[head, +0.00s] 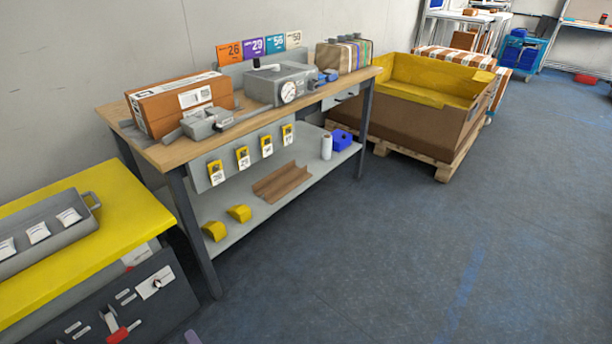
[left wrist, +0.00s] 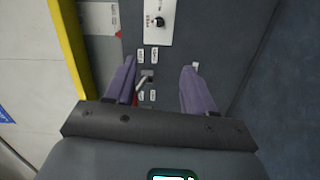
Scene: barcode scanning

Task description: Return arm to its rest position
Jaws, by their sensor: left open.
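My left gripper (left wrist: 158,66) shows in the left wrist view with its two purple fingers spread apart and nothing between them. It hangs in front of the dark grey panel (left wrist: 215,30) of the yellow-topped bench, which carries a knob and small labels. My right gripper is in neither view.
A yellow-topped bench (head: 130,208) with a grey tray (head: 77,232) stands at left. A wooden workbench (head: 165,158) carries a cardboard box (head: 165,117) and a grey machine with a dial (head: 270,86). A large yellow-lined crate (head: 395,125) stands beyond. The blue-grey floor (head: 430,250) at right is clear.

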